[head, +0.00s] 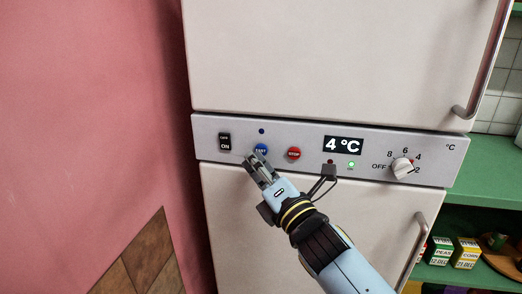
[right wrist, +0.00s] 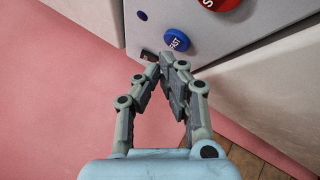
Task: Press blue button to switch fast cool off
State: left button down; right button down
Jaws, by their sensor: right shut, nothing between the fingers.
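The blue button (head: 261,148), marked FAST, sits on the fridge's control panel (head: 225,124), left of the red STOP button (head: 294,153). The blue button also shows in the right wrist view (right wrist: 177,40), just beyond the fingertips. My right gripper (head: 254,158) is shut and empty, with its tips at the lower left edge of the blue button. In the right wrist view the fingertips (right wrist: 166,62) appear just below the button; whether they touch it I cannot tell. A small dark blue lamp (head: 262,131) above the button looks unlit. My left gripper is not in view.
The panel also has a black ON switch (head: 225,142), a 4 °C display (head: 343,145), a lit green lamp (head: 351,165) and a temperature dial (head: 402,168). Door handles (head: 413,240) stick out at the right. A pink wall (head: 90,120) stands at the left, green shelves (head: 485,165) at the right.

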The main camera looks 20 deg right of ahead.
jog(key=s+a+p, duration=0.1)
jog(key=s+a, duration=0.2)
jog(key=s, duration=0.2)
jog(key=shift+a, duration=0.2)
dwell(0.3)
jog(key=shift+f, duration=0.1)
jog(key=s+d+f+m+g+h+b, duration=0.1)
jog(key=s+d+f+m+g, duration=0.35)
jog(key=f, duration=0.75)
jog(key=s+d+f+m+g+h, duration=0.1)
jog(key=s+d+f+m+g, duration=0.1)
jog(key=s+f, duration=0.8)
jog(key=s+d+f+m+g+h+b, duration=0.1)
jog(key=s+d+f+m+g, duration=0.2)
jog(key=f, duration=1.2)
jog(key=s+d+f+m+g, duration=0.2)
jog(key=s+f+m, duration=0.3)
jog(key=s, duration=0.5)
jog(key=s+d+f+m+g+h, duration=0.1)
jog(key=s+d+f+m+g, duration=0.2)
jog(key=s, duration=0.7)
jog(key=s+d+f+m+g, duration=0.2)
jog(key=s+f+m+g, duration=0.3)
jog(key=s+f+m, duration=0.2)
jog(key=shift+s+d+m+h, duration=0.15)
jog(key=shift+s+m+h, duration=0.25)
jog(key=shift+s+m, duration=1.05)
